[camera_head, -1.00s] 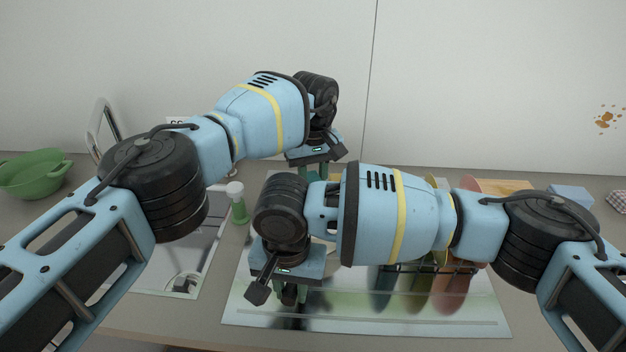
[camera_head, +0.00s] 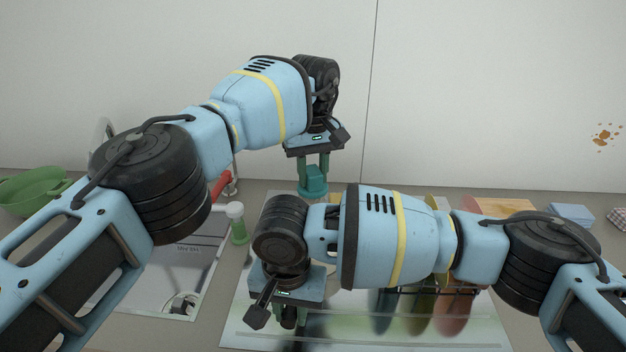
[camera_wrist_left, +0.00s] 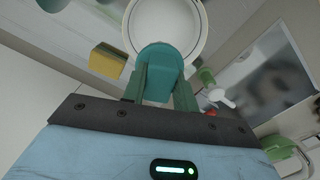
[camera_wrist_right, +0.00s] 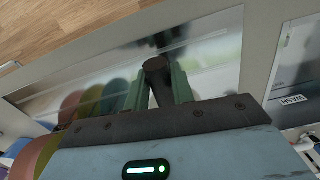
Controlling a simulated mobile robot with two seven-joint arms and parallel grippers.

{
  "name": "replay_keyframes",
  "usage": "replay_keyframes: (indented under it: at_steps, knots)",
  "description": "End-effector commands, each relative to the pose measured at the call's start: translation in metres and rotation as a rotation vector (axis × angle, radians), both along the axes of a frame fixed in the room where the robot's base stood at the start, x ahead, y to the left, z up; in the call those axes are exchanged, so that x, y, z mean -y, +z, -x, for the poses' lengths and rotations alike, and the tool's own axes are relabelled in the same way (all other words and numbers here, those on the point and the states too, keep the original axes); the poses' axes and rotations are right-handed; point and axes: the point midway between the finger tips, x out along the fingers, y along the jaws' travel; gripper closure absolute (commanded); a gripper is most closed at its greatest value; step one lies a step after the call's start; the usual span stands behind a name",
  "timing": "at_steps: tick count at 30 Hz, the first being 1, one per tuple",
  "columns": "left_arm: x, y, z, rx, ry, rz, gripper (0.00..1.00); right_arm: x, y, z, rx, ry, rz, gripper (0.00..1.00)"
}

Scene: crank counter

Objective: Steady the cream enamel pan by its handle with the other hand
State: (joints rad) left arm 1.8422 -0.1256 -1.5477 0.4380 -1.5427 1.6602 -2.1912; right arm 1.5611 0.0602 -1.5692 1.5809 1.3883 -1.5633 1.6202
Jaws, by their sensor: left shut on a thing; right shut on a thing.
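My left gripper (camera_head: 314,172) is raised behind the right arm and shut on a teal block-like piece (camera_head: 314,187). The piece also shows between the fingers in the left wrist view (camera_wrist_left: 160,70). A pale round vessel with a rim, seemingly the cream enamel pan (camera_wrist_left: 201,22), lies beyond the piece in that view, partly cut off and covered by it. In the head view my right arm hides the pan. My right gripper (camera_wrist_right: 158,92) is shut on a dark rounded handle (camera_wrist_right: 155,68) above the glossy surface. The handle's join to the pan is not visible.
A sink (camera_head: 170,285) and a green bottle (camera_head: 237,222) with a pale cap are to the left. A green colander (camera_head: 28,192) is farther left. Plates in a rack (camera_head: 452,312), a board (camera_head: 495,207) and a blue block (camera_head: 571,214) are to the right.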

Motion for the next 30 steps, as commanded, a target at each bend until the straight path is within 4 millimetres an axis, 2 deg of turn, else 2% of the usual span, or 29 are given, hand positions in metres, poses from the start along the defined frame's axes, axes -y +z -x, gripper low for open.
replay_keyframes:
  at_steps: [4,12,13,18,26,30]
  knots:
    - [0.0006,0.0076,0.0003,0.0,-0.001,0.001,1.0,0.0,0.0002,-0.0001,0.0,-0.001,0.0,1.0]
    - [0.0004,0.0088,0.0004,0.0,-0.001,0.0,1.0,0.0,0.0003,-0.0002,0.001,0.0,0.0,1.0]
    - [0.0004,0.0088,0.0004,0.0,-0.001,0.0,1.0,0.0,0.0003,-0.0002,0.001,0.0,0.0,0.73]
    - [0.0003,0.0086,0.0003,0.0,-0.001,0.0,1.0,0.0,0.0002,-0.0002,0.001,0.0,0.0,0.51]
    - [0.0003,0.0084,0.0004,0.0,-0.001,0.0,1.0,-0.0001,0.0005,-0.0001,0.001,0.0,0.0,0.5]
    - [0.0002,0.0084,0.0003,0.0,-0.001,0.0,1.0,-0.0002,0.0076,-0.0002,0.001,0.0,0.0,0.5]
